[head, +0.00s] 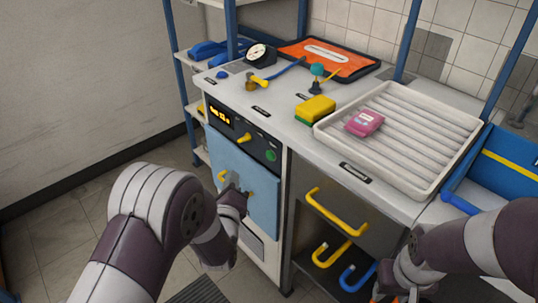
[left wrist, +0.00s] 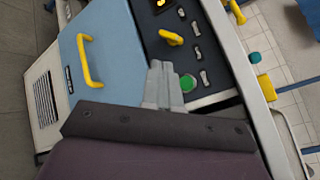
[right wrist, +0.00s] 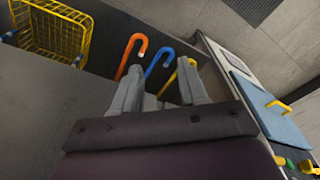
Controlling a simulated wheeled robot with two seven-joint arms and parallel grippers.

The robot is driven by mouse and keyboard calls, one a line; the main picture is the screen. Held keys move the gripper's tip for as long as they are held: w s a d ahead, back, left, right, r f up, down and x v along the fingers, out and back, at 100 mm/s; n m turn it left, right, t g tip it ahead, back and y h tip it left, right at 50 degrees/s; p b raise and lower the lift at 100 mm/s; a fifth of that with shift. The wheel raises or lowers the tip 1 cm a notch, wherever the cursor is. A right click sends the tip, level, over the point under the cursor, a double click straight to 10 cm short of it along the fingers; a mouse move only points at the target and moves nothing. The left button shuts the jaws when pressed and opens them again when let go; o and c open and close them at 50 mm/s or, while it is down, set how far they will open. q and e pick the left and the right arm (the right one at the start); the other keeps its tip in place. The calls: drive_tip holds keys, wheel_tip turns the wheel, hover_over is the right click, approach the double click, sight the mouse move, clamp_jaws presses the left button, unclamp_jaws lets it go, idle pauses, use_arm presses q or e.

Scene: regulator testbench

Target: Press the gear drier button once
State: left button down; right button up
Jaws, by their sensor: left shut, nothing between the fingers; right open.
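My left gripper (head: 233,181) is shut and empty in front of the blue door, lower than the panel and to the left of the button. In the left wrist view its fingertips (left wrist: 158,66) appear just left of the green button (left wrist: 188,83); contact cannot be made out. My right gripper (right wrist: 160,70) is open and empty near the hooks under the counter.
The counter holds a white ribbed tray (head: 440,168) with a pink packet (head: 364,122), a yellow-green sponge (head: 315,109), a gauge (head: 261,54) and an orange case (head: 328,58). A yellow drawer handle (head: 335,212) sticks out right of the drier, above coloured hooks (right wrist: 160,60).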

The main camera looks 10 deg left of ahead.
sight(270, 155)
use_arm(q)
drive_tip(key=w+d+b, duration=0.2)
drive_tip(key=w+d, duration=0.3)
drive_tip(key=w, duration=0.1)
drive_tip(key=shift+w+d, duration=0.25)
drive_tip(key=shift+w, duration=0.15)
drive_tip(key=shift+w+d+r, duration=0.1)
idle(1.9)
drive_tip(key=shift+w+d, duration=0.15)
drive_tip(key=shift+w, duration=0.05)
